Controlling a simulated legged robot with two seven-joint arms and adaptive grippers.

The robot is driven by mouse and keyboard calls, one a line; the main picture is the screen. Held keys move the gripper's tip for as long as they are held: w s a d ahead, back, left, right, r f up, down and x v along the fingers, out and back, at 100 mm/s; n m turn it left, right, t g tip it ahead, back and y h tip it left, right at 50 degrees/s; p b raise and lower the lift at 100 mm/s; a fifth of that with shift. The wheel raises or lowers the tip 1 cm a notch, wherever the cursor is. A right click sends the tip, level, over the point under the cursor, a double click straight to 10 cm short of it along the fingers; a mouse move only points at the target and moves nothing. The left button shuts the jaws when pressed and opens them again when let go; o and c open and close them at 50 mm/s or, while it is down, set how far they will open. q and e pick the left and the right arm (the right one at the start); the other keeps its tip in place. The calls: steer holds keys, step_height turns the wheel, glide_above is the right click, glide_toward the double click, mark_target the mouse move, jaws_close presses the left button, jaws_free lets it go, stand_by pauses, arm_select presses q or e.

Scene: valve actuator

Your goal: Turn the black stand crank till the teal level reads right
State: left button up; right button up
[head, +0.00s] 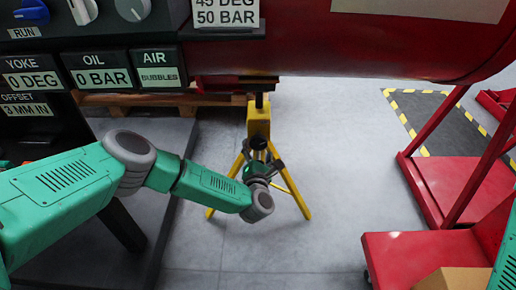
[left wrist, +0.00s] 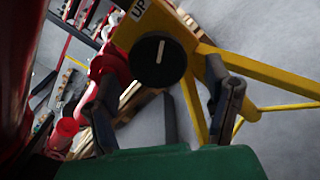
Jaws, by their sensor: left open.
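The yellow tripod stand (head: 258,124) stands under the red cylinder. Its black crank (head: 258,143) shows as a small round knob on the stand's front. In the left wrist view the crank (left wrist: 158,62) is a black disc with a white pointer line, tilted slightly right of vertical, beside an "UP" label (left wrist: 140,12). My left gripper (head: 261,158) is open just in front of the crank. In the left wrist view its fingers (left wrist: 168,97) are spread either side below the disc; contact cannot be told. I cannot make out a teal level. My right gripper is out of view.
The large red cylinder (head: 370,40) hangs over the stand. A black panel with readouts (head: 85,70) is at the left. A red frame (head: 440,190) and red cart (head: 420,250) stand at the right. Grey floor is clear around the tripod's right side.

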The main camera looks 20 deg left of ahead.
mark_target(258, 146)
arm_select(q)
steer(key=shift+b+x, duration=0.45)
steer(key=shift+x, duration=1.15)
steer(key=c, duration=1.2)
steer(key=shift+m, duration=0.4)
